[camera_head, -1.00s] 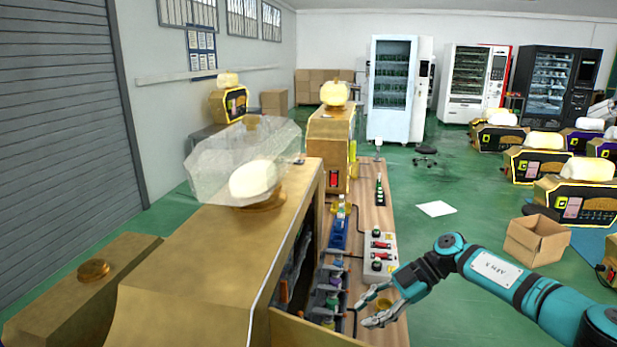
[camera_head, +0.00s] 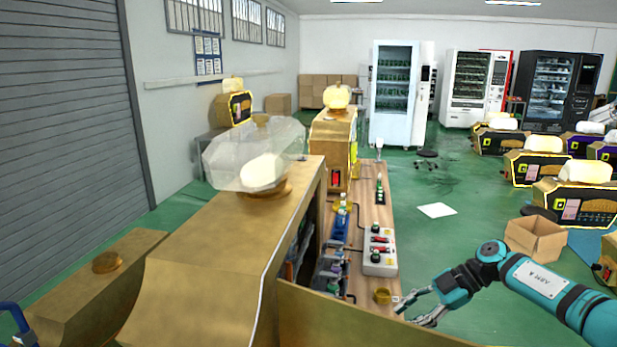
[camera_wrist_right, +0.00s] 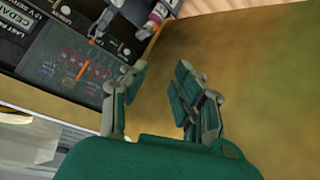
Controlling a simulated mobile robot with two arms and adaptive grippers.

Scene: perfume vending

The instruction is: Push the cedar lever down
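In the right wrist view a thin orange lever (camera_wrist_right: 82,70) stands out from a dark panel (camera_wrist_right: 75,52). A label (camera_wrist_right: 20,30) beside it seems to read "CEDAR". My right gripper (camera_wrist_right: 160,76) is open and empty, its fingers apart, to the right of the lever and not touching it. In the head view my right gripper (camera_head: 418,308) is near the front end of the wooden counter (camera_head: 362,278). The lever cannot be made out in the head view. My left gripper is not in view.
A large golden machine (camera_head: 220,235) stands left of the counter, with a golden panel (camera_head: 350,322) jutting out in front.

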